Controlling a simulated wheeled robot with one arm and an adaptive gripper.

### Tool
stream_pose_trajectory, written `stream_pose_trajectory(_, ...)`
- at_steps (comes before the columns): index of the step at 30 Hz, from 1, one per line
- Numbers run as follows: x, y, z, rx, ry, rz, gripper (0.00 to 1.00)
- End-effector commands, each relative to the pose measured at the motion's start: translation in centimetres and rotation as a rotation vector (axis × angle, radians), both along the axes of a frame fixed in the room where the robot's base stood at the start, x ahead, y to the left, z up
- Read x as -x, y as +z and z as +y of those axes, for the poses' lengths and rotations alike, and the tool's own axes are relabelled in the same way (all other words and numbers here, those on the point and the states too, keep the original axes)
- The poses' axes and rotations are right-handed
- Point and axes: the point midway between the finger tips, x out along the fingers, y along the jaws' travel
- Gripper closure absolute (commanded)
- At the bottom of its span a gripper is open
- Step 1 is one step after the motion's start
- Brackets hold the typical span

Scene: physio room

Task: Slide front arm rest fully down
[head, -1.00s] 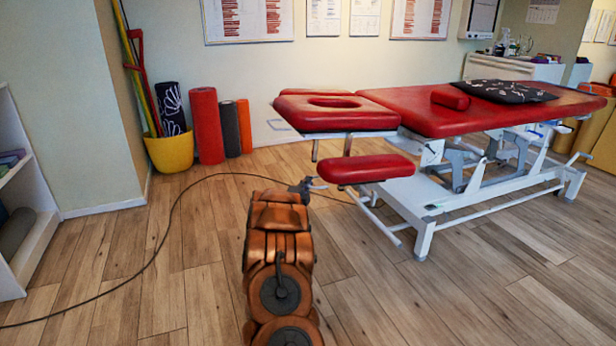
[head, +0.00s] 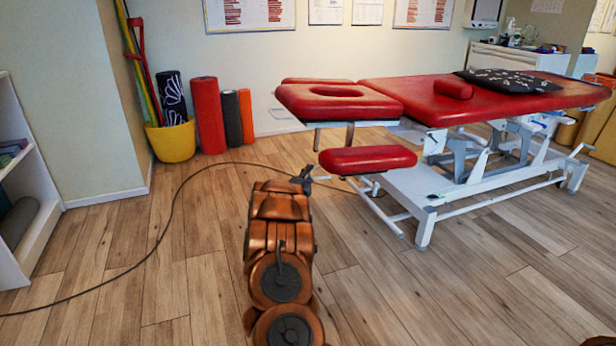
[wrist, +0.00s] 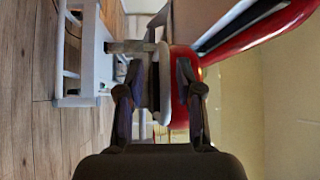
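The front arm rest (head: 367,159) is a red padded cushion low at the near end of the red treatment table (head: 500,88), below the headrest (head: 340,103). My gripper (head: 306,180) is at its left end, slightly lower than the cushion in the head view. In the wrist view my gripper (wrist: 159,88) has its two fingers apart. The red pad (wrist: 182,62) and the grey-white part under it lie ahead of and between the fingers, the right finger overlapping the red pad. I cannot tell whether the fingers touch it.
The table's white base frame (head: 425,225) stands right of my arm. A black cable (head: 178,205) runs across the floor. A yellow bucket (head: 172,143) and rolled mats (head: 208,115) stand by the wall. A white shelf (head: 40,240) is at left.

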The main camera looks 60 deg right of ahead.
Motion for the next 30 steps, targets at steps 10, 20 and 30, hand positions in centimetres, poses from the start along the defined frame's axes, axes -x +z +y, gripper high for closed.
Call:
stream_pose_trajectory(10,0.3,-0.1,2.1,-0.001,0.002,0.001,0.64)
stream_pose_trajectory(20,1.2,-0.4,6.5,-0.002,0.003,0.000,0.64)
stream_pose_trajectory(30,2.0,-0.6,10.7,-0.001,0.002,-0.001,0.64)
